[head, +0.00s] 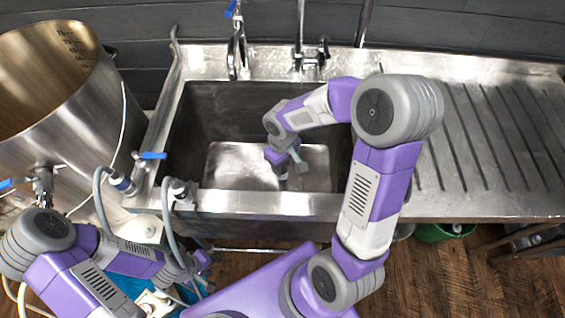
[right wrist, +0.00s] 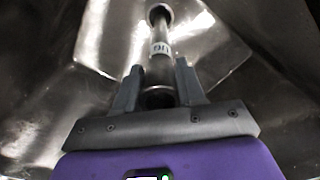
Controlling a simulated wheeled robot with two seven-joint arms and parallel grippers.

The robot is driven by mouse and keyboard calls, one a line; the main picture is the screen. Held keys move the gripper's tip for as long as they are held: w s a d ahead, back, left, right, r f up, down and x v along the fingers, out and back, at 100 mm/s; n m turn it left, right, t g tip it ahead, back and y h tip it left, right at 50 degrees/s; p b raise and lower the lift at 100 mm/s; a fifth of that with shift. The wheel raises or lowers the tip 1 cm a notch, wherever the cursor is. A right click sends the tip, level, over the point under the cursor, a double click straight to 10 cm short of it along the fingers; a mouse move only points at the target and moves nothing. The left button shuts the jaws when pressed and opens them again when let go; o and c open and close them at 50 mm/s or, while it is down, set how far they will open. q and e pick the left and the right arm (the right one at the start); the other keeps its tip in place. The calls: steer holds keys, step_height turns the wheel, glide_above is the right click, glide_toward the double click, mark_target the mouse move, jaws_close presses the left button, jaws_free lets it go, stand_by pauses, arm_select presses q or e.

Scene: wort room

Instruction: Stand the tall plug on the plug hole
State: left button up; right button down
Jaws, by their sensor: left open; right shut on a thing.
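My left gripper (head: 200,268) is open in front of the sink, low at the left.
A large steel pot (head: 60,100) with a tap stands left of the sink. Taps (head: 238,55) rise behind the basin. A ribbed drainboard (head: 490,130) lies clear at the right. Grey hoses (head: 168,215) hang over the sink's front left corner. A green bucket (head: 440,232) is under the drainboard.

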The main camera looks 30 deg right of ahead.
steer(key=c, duration=0.6)
jaws_free()
steer(key=shift+r+p, duration=1.55)
steer(key=shift+r, duration=2.25)
